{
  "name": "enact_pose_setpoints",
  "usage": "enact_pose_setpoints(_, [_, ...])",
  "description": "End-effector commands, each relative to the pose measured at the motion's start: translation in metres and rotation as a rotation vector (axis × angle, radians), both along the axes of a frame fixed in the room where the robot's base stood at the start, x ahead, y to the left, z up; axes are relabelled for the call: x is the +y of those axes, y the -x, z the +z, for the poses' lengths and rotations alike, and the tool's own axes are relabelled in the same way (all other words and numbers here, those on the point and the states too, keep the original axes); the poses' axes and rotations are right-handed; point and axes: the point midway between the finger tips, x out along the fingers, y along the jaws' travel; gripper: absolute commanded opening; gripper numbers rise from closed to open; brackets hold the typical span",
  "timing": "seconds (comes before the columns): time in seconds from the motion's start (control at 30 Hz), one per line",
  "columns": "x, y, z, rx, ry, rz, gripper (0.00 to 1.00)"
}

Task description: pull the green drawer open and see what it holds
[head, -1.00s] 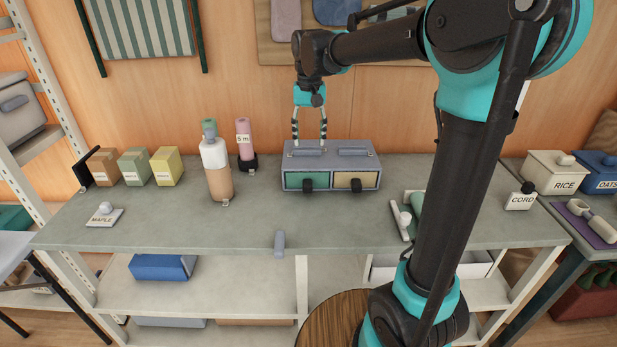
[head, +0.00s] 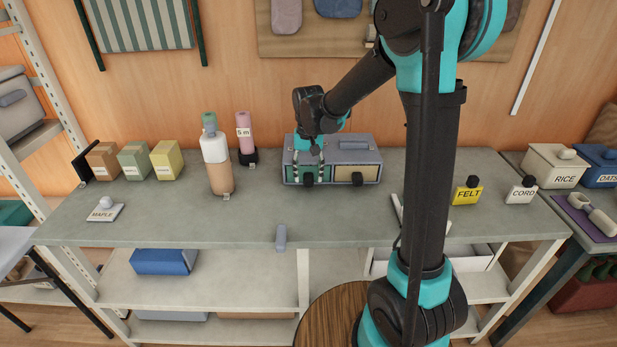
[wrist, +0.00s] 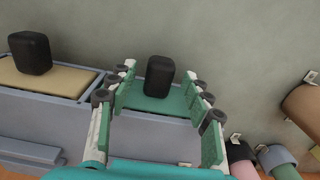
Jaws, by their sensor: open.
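The green drawer (wrist: 165,103) is the left front of a small grey two-drawer box (head: 336,141) on the workbench. It looks shut. Its dark knob (head: 309,179) shows at the front, and in the wrist view the knob (wrist: 159,76) lies between the fingertips. My gripper (wrist: 158,88) is open, with one finger on each side of the knob and no clear contact. In the head view my gripper (head: 308,173) hangs in front of the green drawer and partly hides it. The drawer's inside is hidden.
A tan drawer (head: 343,177) with a dark knob (head: 357,179) is just right. A bottle (head: 217,165) and a pink roll (head: 244,125) stand left of the box. The bench front (head: 200,225) is mostly clear, with a small grey piece (head: 281,236) at its edge.

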Motion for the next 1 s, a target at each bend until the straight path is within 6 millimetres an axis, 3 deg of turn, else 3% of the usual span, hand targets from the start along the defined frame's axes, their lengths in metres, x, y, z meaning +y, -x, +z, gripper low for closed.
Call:
enact_pose_setpoints(0.43, [-0.0001, 0.0003, -0.0117, 0.0, 0.0, 0.0, 0.5])
enact_pose_setpoints(0.83, [-0.0001, 0.0003, -0.0115, 0.0, 0.0, 0.0, 0.02])
enact_pose_setpoints(1.0, [-0.0001, 0.0003, -0.0114, 0.0, 0.0, 0.0, 0.0])
